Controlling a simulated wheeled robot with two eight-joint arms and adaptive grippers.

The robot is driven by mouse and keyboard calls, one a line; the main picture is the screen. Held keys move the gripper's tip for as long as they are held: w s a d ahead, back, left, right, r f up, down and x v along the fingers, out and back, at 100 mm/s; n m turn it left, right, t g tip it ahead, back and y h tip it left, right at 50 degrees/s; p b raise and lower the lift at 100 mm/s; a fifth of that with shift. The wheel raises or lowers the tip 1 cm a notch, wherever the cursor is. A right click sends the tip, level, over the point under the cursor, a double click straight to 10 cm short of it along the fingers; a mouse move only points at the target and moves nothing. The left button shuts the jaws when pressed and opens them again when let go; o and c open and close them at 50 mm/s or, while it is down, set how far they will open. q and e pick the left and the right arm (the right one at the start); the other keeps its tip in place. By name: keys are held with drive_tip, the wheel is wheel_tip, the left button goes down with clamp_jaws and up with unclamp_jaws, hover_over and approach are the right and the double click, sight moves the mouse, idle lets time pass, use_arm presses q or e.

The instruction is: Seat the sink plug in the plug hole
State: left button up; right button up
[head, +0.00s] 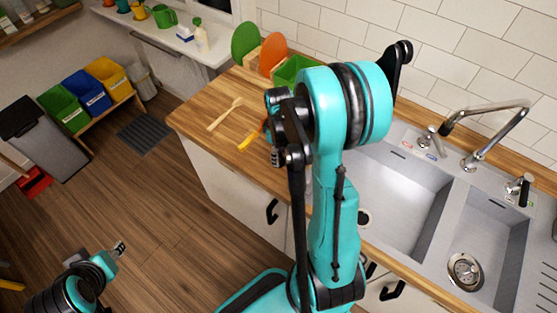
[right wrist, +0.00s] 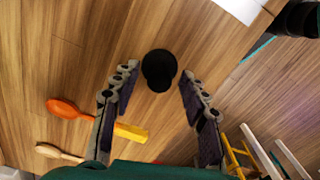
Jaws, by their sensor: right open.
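The black round sink plug (right wrist: 157,64) stands on the wooden worktop in the right wrist view, its knob towards the camera. My right gripper (right wrist: 160,74) is open, with one finger on each side of the plug and a gap on both sides. In the head view my right arm hides the plug. The sink has a round metal plug hole (head: 465,271) in its right basin and another drain (head: 363,218), partly hidden by my arm, in the left basin. My left gripper (head: 119,249) is far off over the floor at lower left; its jaw opening is unclear.
A green bin (head: 294,70) and coloured boards stand at the back. A tap (head: 488,135) rises behind the sink. Both basins look empty.

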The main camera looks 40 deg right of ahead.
clamp_jaws()
drive_tip(key=shift+r, duration=0.1)
